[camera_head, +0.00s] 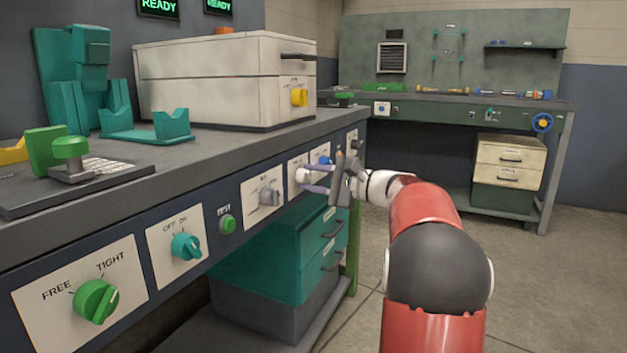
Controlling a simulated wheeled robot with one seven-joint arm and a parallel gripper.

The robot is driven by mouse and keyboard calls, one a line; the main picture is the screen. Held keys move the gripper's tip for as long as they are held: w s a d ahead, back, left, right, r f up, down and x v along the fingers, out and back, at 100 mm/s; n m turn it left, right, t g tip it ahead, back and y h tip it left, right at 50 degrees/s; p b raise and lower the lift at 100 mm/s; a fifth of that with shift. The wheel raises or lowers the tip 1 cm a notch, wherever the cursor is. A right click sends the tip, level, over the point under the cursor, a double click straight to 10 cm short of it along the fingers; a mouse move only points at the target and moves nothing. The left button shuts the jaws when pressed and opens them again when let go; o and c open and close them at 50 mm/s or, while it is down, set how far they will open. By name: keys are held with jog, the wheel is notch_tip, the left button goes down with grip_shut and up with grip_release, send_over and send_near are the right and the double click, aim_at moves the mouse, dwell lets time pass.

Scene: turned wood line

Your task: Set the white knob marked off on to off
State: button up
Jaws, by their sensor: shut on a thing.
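The white knob (302,175) sits on a pale plate toward the far end of the near bench's front panel.
Other controls on this panel are a green knob (96,300) marked FREE and TIGHT, a teal knob (186,246) marked OFF and ON, a green button (228,224), a grey knob (269,193) and a blue knob (325,160). Teal drawers (285,265) stand below.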

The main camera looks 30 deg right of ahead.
jog(key=o, duration=1)
jog(key=v, duration=0.7)
jog(key=shift+s+d, duration=0.25)
jog(key=shift+s, duration=0.1)
